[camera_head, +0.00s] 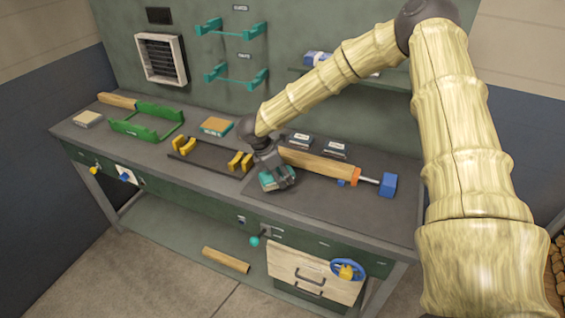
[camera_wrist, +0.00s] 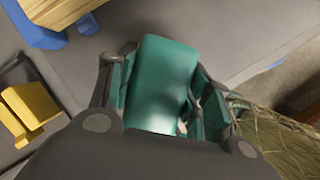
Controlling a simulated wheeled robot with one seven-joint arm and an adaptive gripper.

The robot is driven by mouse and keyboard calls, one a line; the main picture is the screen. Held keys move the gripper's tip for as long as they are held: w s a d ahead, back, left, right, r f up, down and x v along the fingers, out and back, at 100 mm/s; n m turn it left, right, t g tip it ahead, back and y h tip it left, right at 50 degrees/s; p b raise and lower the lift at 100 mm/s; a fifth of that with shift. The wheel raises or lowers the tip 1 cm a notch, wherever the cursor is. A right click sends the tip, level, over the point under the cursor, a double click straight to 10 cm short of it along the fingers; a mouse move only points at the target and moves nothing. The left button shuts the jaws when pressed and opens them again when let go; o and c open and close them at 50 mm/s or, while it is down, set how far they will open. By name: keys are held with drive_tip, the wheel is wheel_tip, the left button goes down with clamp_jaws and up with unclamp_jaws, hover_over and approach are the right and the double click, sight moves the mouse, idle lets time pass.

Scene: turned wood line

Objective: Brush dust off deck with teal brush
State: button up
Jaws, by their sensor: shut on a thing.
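My gripper (camera_head: 277,176) is shut on the teal brush (camera_head: 272,181), over the middle front of the grey bench deck (camera_head: 225,178). In the wrist view the brush's teal body (camera_wrist: 163,80) sits between the two dark fingers (camera_wrist: 165,100). The fingers and palm hide part of the brush, and its bristles cannot be made out. I cannot tell whether the brush touches the deck. No dust can be made out on the deck in either view.
Left of my gripper lies a dark base with yellow supports (camera_head: 184,146). To its right lie a wooden bar (camera_head: 318,165) and a clamp with a blue end (camera_head: 388,186). A green frame (camera_head: 130,127) and an orange-topped block (camera_head: 216,126) stand further left. The deck's front strip is mostly clear.

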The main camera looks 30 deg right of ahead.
drive_tip(key=shift+w+r+p, duration=0.15)
drive_tip(key=shift+r+p, duration=0.1)
drive_tip(key=shift+r, duration=0.35)
drive_tip(key=shift+w+r+p, duration=0.15)
drive_tip(key=shift+r+p, duration=0.1)
drive_tip(key=shift+r, duration=0.35)
drive_tip(key=shift+s+r+p, duration=0.1)
drive_tip(key=shift+r+p, duration=0.2)
drive_tip(key=shift+r, duration=0.5)
